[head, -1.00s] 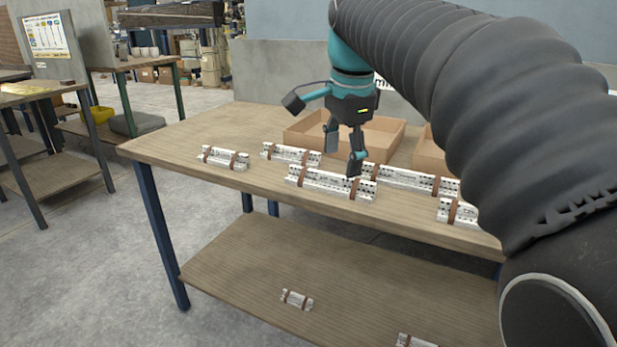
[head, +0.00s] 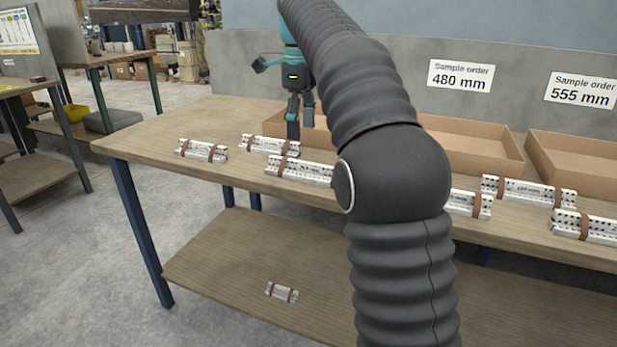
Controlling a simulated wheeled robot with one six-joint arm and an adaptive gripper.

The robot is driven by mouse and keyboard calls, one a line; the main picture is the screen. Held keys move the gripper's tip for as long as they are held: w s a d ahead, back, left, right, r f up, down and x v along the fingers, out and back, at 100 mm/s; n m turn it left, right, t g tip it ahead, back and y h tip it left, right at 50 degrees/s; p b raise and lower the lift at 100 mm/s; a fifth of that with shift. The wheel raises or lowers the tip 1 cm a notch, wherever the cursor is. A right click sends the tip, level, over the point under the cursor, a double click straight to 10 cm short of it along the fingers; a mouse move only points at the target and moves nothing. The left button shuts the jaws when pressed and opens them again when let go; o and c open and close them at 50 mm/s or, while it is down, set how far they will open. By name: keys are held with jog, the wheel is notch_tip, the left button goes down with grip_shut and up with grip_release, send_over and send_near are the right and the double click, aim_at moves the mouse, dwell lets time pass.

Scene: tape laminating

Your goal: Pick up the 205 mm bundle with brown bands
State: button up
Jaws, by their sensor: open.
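Several white, perforated bundles with brown bands lie on the wooden table; I cannot read which is 205 mm. One short bundle (head: 201,151) is at the left, another bundle (head: 270,145) is behind it to the right, and a longer bundle (head: 300,171) lies in front, its right end hidden by my arm. More bundles lie at the right, one partly hidden (head: 468,204), one farther back (head: 528,190) and one cut by the picture edge (head: 590,227). A small banded bundle (head: 281,292) lies on the lower shelf. My gripper (head: 300,127) is open and empty, fingers down, near the second bundle's right end.
Open cardboard boxes stand along the table's back, one behind my gripper (head: 272,125) and others at the right (head: 480,165) (head: 570,180). Signs for 480 mm (head: 460,76) and 555 mm (head: 581,91) hang behind. The table's left front corner (head: 115,150) is bare.

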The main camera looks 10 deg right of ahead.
jog(key=b, duration=0.1)
send_over(305, 173)
jog(key=f, duration=0.4)
jog(key=shift+s+a+f, duration=0.1)
jog(key=shift+a+f, duration=0.2)
jog(key=shift+a, duration=0.05)
jog(key=shift+d+f+b, duration=0.2)
jog(key=shift+f+b, duration=0.3)
jog(key=shift+f, duration=0.85)
jog(key=shift+d+f+b, duration=0.15)
jog(key=shift+f+b, duration=0.3)
jog(key=shift+f, duration=0.85)
grip_shut()
